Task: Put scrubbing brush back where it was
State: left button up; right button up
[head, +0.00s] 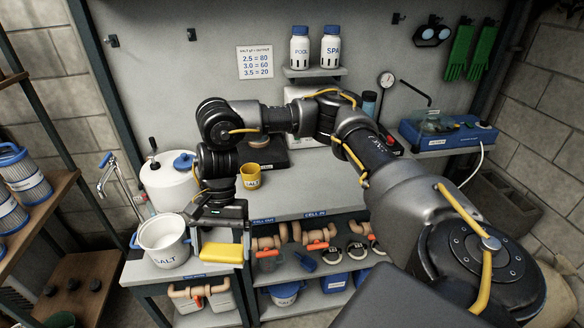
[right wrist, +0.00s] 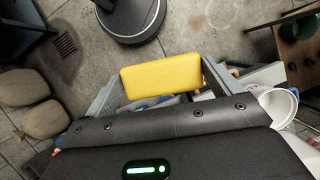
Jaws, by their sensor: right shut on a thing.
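The scrubbing brush shows as a yellow rounded block (head: 222,253); its bristles are not visible. My right gripper (head: 221,240) is shut on it and holds it in front of the bench, just right of the white salt bucket (head: 164,242). In the right wrist view the brush (right wrist: 160,76) sits between the two fingers of the gripper (right wrist: 158,85), with the concrete floor beyond it. My left gripper is not in view.
The bench top (head: 310,199) has a clear stretch right of the yellow salt cup (head: 250,176). A white jug (head: 168,187) stands behind the bucket. The lower shelf (head: 318,272) holds pipe fittings and a blue scoop. A wooden rack (head: 50,205) stands at left.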

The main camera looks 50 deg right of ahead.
jog(key=d+r+m+t+h+b, duration=0.2)
jog(key=d+m+t, duration=0.5)
jog(key=d+m, duration=1.4)
jog(key=shift+n+y, duration=0.3)
jog(key=shift+n, duration=0.3)
jog(key=w+d+f, duration=0.1)
jog(key=w+f, duration=0.1)
jog(key=w, duration=0.2)
jog(key=w+d+f+b, duration=0.1)
jog(key=w+f, duration=0.2)
jog(key=w, duration=0.2)
jog(key=w+f, duration=0.2)
jog(key=w, duration=0.2)
jog(key=shift+w+d+f, duration=0.15)
jog(key=shift+d, duration=0.25)
jog(key=shift+w+f, duration=0.45)
jog(key=shift+f, duration=0.2)
notch_tip(320, 180, down, 2)
jog(key=shift+f+p, duration=0.1)
jog(key=shift+p, duration=0.55)
jog(key=shift+w+d+f, duration=0.1)
jog(key=shift+d+f, duration=0.05)
jog(key=shift+f, duration=0.4)
